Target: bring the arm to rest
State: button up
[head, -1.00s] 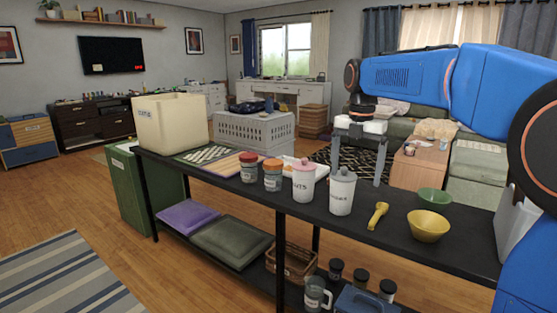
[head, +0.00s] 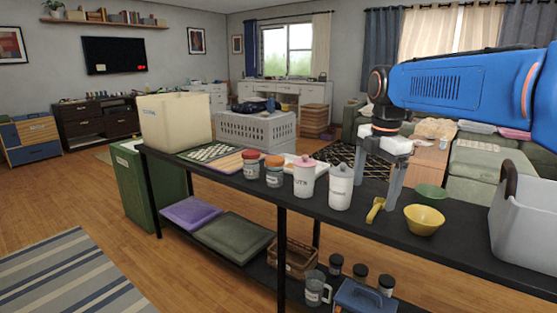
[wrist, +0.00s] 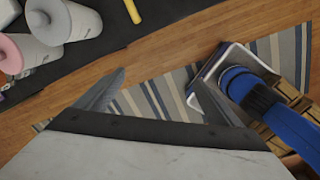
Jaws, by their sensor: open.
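My gripper (head: 377,182) is open and empty in the head view, fingers pointing down at the back of the black table (head: 330,205), behind the yellow scoop (head: 376,209) and to the right of the grey-white canister (head: 340,187). In the wrist view its two fingers (wrist: 155,98) are spread apart with nothing between them. Floor and a striped rug (wrist: 150,98) show beyond the fingers there. My blue arm reaches in from the right of the head view.
A yellow bowl (head: 424,220) and a green bowl (head: 431,192) stand right of the scoop. A pink-lidded canister (head: 304,176) and two jars stand to the left. A grey bin (head: 525,222) is at the right end. A cream bin (head: 175,122) is at the far left.

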jog(key=s+d+f+m+t, duration=0.2)
jog(key=s+f+m, duration=0.6)
jog(key=s+m, duration=0.3)
jog(key=s+d+f+m+t, duration=0.1)
jog(key=s+d+f+m, duration=0.1)
jog(key=s+f+m, duration=0.7)
jog(key=s+m, duration=0.2)
jog(key=s, duration=0.3)
jog(key=shift+s+d+m+t, duration=0.3)
jog(key=shift+s+d+t, duration=0.05)
jog(key=shift+s+t, duration=0.05)
